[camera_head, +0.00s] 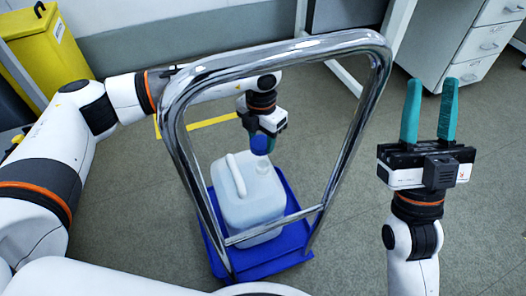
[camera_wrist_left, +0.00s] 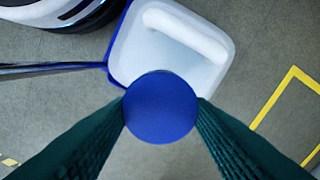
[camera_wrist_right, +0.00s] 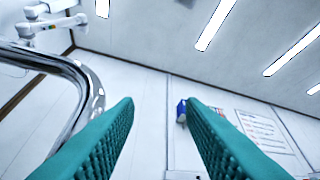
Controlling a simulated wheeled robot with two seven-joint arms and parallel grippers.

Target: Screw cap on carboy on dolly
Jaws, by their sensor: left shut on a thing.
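A white carboy (camera_head: 247,190) with a moulded handle stands on the blue dolly (camera_head: 262,262), inside the chrome push handle (camera_head: 272,50). My left gripper (camera_head: 261,140) points down over the carboy's far right corner, shut on a blue cap (camera_head: 262,145). In the left wrist view the cap (camera_wrist_left: 160,107) sits between the two fingers, with the carboy (camera_wrist_left: 180,40) behind it. The cap hides the carboy's mouth there, and I cannot tell whether it touches the neck. My right gripper (camera_head: 430,110) is raised at the right, fingers pointing up, open and empty.
The chrome handle stands between my body and the carboy, with my left arm behind it. A yellow bin (camera_head: 45,55) stands at the back left. White drawers (camera_head: 480,50) are at the back right. Yellow tape (camera_head: 205,123) marks the floor. Floor right of the dolly is clear.

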